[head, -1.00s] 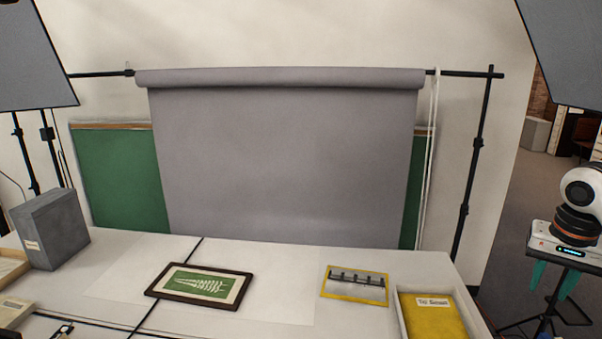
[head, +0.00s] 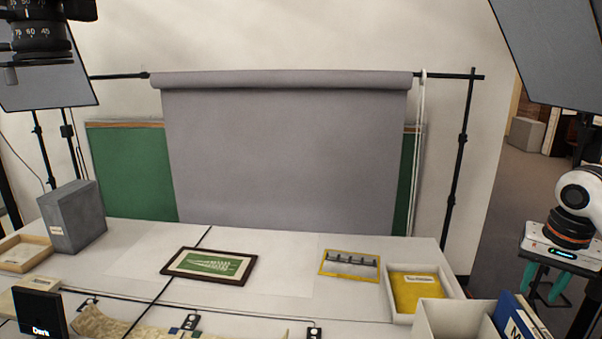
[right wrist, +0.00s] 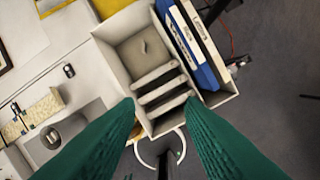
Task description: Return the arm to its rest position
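My right gripper (head: 543,284) hangs at the right side of the head view, beyond the table's right end. Its two teal fingers point down and stand apart, with nothing seen between them. In the right wrist view the same fingers (right wrist: 160,108) are spread, with a white divided box (right wrist: 127,48) showing beyond and below them. That divided box also shows at the bottom right of the head view (head: 455,318). The gripper looks clear of it. My left gripper is not in view.
Blue and white binders (head: 520,318) stand in the divided box. A white tray (head: 453,285) holds a yellow folder (head: 418,290). A framed fern print (head: 210,265), a yellow-edged photo (head: 350,264) and a grey box (head: 73,217) are on the table. A lamp panel (head: 555,50) hangs upper right.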

